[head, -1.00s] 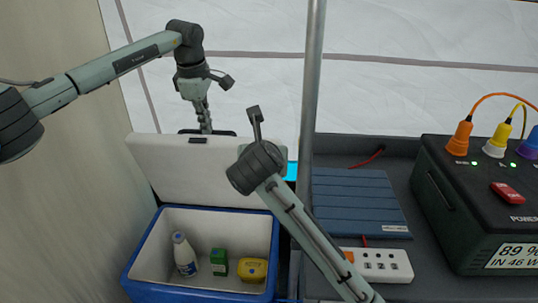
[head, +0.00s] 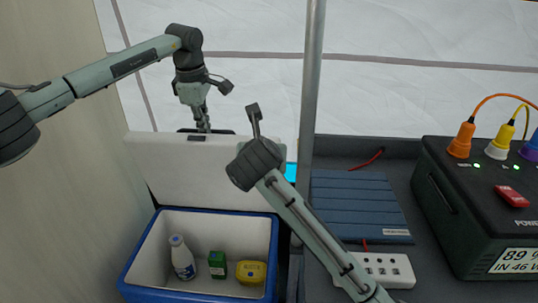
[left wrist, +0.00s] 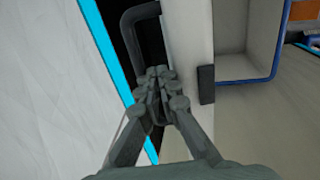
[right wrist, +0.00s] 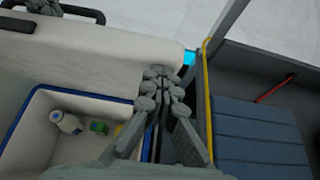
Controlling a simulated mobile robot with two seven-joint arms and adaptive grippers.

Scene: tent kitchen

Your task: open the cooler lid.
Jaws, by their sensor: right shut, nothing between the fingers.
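The blue cooler (head: 128,272) with a white interior stands open at the lower left of the head view. Its white lid (head: 190,165) stands raised at the back, about upright. My left gripper (head: 203,126) points down at the lid's top edge, by the dark handle (left wrist: 140,15). In the left wrist view its fingers (left wrist: 157,90) look close together at the handle's end; whether they grip it is unclear. My right gripper (right wrist: 162,85) is shut and empty near the lid's right end; my right arm hides it in the head view.
Inside the cooler are a white bottle (head: 183,262), a green carton (head: 217,264) and a yellow container (head: 251,273). A metal pole (head: 311,90) rises right of the lid. Beyond are a blue panel (head: 355,205), a power strip (head: 380,268) and a black power station (head: 455,210).

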